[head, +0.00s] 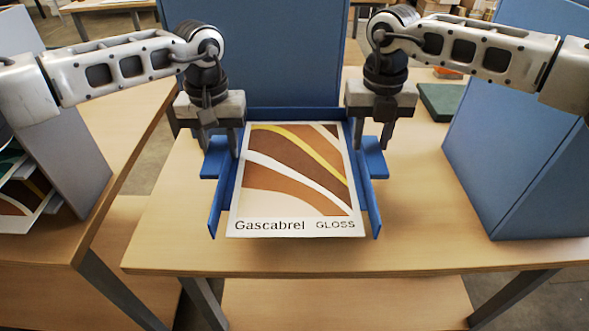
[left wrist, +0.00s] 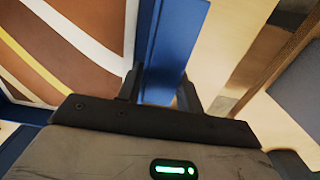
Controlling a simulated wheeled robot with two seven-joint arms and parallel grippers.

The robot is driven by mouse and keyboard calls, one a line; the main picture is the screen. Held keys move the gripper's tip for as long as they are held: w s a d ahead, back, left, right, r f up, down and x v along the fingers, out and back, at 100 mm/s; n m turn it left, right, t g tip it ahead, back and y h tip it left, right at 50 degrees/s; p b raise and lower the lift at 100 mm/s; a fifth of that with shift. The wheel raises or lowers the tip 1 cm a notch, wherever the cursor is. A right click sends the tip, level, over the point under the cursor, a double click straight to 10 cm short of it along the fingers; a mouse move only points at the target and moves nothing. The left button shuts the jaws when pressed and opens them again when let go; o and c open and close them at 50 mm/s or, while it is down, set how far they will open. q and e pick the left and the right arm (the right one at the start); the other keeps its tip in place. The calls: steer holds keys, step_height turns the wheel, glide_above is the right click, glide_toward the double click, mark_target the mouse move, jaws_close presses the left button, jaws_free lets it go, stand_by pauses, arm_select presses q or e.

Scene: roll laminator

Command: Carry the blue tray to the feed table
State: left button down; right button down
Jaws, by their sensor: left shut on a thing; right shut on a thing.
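The blue tray (head: 221,191) is at the middle of the wooden table in the head view, with a printed sheet (head: 300,175) reading "Gascabrel GLOSS" lying in it. Whether the tray touches the table is hard to tell. Which surface is the feed table is not clear.
A tall blue panel (head: 255,50) stands right behind the tray. A large blue box-like panel (head: 520,170) stands at the right, near a green item (head: 440,100). A second table (head: 110,130) at the left bears a grey panel (head: 65,150). The front table strip (head: 420,245) is clear.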

mark_target(210, 174)
stand_by(0.6)
